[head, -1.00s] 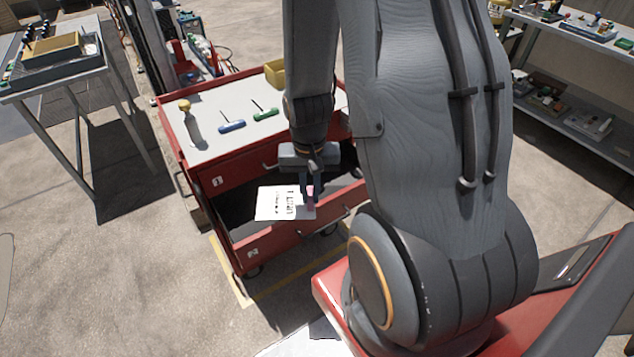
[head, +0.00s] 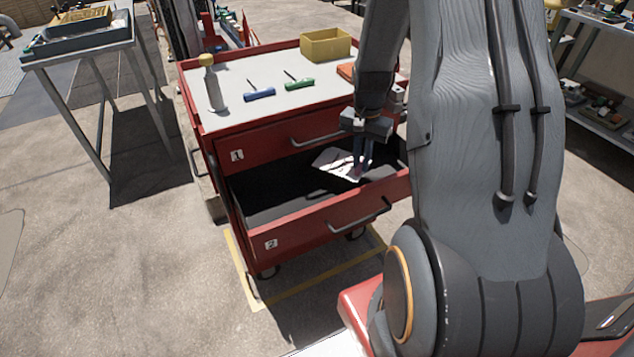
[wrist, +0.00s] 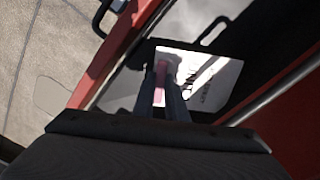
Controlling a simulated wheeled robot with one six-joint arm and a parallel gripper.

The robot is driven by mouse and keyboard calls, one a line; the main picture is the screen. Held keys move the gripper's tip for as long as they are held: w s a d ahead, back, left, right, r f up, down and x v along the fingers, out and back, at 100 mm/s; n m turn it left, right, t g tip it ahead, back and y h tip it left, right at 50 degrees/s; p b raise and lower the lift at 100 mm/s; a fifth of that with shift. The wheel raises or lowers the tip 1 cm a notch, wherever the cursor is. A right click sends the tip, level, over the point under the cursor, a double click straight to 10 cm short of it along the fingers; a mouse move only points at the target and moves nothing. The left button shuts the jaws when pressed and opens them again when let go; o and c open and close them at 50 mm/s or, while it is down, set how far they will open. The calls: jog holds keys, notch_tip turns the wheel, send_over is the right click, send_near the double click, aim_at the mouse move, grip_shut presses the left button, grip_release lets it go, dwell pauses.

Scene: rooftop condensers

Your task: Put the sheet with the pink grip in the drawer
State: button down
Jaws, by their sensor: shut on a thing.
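The white sheet (head: 334,163) with dark print is over the right part of the open lower drawer, marked 2 (head: 318,229). My gripper (head: 361,172) is shut on the sheet's pink grip, and its fingers point down toward the drawer's dark inside. In the wrist view, the pink grip (wrist: 160,80) sits between the fingers, with the sheet (wrist: 208,78) spread beyond it. The sheet looks tilted. I cannot tell whether it touches the drawer's floor.
The red cart's white top (head: 235,118) holds a yellow-capped bottle (head: 213,88), a blue-handled tool (head: 260,94), a green-handled tool (head: 299,84) and a yellow bin (head: 325,45). The shut drawer marked 1 (head: 262,150) is above the open one. The drawer's left part looks empty.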

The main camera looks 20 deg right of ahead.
jog(key=d+f+m+b, duration=0.1)
jog(key=d+m, duration=0.1)
jog(key=d, duration=0.1)
jog(key=d+f+m+b, duration=0.1)
jog(key=d+m, duration=0.1)
jog(key=d, duration=0.1)
jog(key=d+f+m+b, duration=0.1)
jog(key=d+m, duration=0.1)
jog(key=d, duration=0.1)
jog(key=shift+s+d+f+m+b, duration=0.25)
jog(key=shift+s+d+m+b, duration=0.05)
jog(key=shift+d+b, duration=0.1)
jog(key=p, duration=0.2)
send_near(338, 189)
jog(key=s, duration=0.1)
jog(key=s+a+f, duration=0.1)
jog(key=s+a, duration=0.1)
jog(key=shift+s+f, duration=0.4)
jog(key=shift+f, duration=1.8)
jog(key=shift+f, duration=0.15)
jog(key=c, duration=1.8)
grip_release()
jog(key=shift+o, duration=0.2)
